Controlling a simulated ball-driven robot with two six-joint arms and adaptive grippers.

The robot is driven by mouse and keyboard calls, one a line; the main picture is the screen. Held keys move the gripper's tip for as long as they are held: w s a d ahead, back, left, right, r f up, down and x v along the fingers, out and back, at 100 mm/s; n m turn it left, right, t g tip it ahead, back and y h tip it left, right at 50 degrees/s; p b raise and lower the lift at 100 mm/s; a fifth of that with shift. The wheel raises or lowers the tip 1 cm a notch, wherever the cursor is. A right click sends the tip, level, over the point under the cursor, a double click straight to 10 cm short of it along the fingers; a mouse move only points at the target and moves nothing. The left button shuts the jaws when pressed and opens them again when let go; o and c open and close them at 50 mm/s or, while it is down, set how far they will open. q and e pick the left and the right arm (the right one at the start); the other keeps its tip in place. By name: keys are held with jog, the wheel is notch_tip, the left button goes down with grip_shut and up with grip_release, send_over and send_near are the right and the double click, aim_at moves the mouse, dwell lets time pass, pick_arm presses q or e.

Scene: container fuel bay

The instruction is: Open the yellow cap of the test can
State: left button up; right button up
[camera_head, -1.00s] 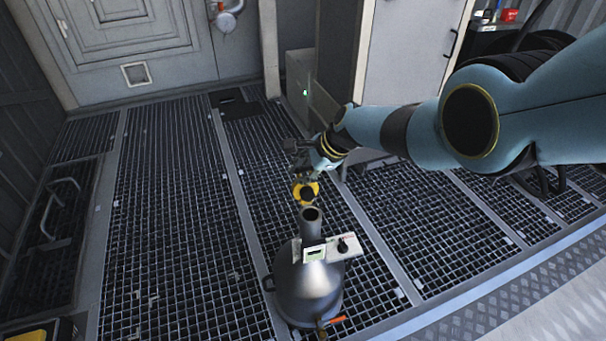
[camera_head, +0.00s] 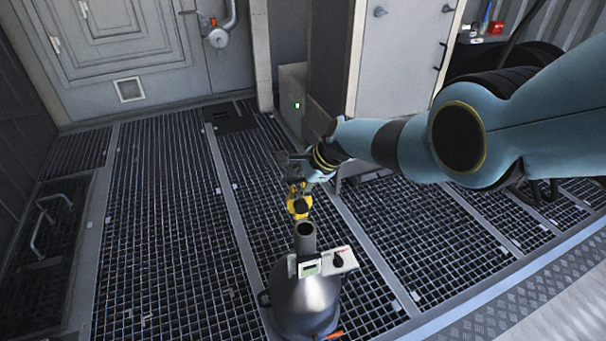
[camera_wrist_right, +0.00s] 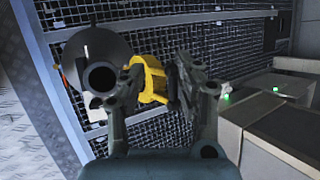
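The test can (camera_head: 305,299) is a grey metal can standing on the grating in the head view. Its neck (camera_head: 305,243) points up and its dark mouth is uncovered; the mouth also shows in the right wrist view (camera_wrist_right: 100,78). The yellow cap (camera_head: 298,204) sits just behind the mouth, off the opening. My right gripper (camera_head: 297,172) is at the cap, on its far side. In the right wrist view the fingers (camera_wrist_right: 162,80) are spread, with the yellow cap (camera_wrist_right: 150,85) showing between and beyond them. Contact is unclear. My left gripper is not in view.
A gauge box with a dark knob (camera_head: 323,262) is fixed at the can's neck, and an orange-handled valve (camera_head: 330,335) is low on the can. A grey cabinet (camera_head: 398,60) stands behind my right arm. The grating left of the can is clear.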

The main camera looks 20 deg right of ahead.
jog(key=shift+d, duration=0.1)
jog(key=v, duration=1.2)
jog(key=shift+w+r, duration=0.1)
jog(key=shift+r, duration=0.05)
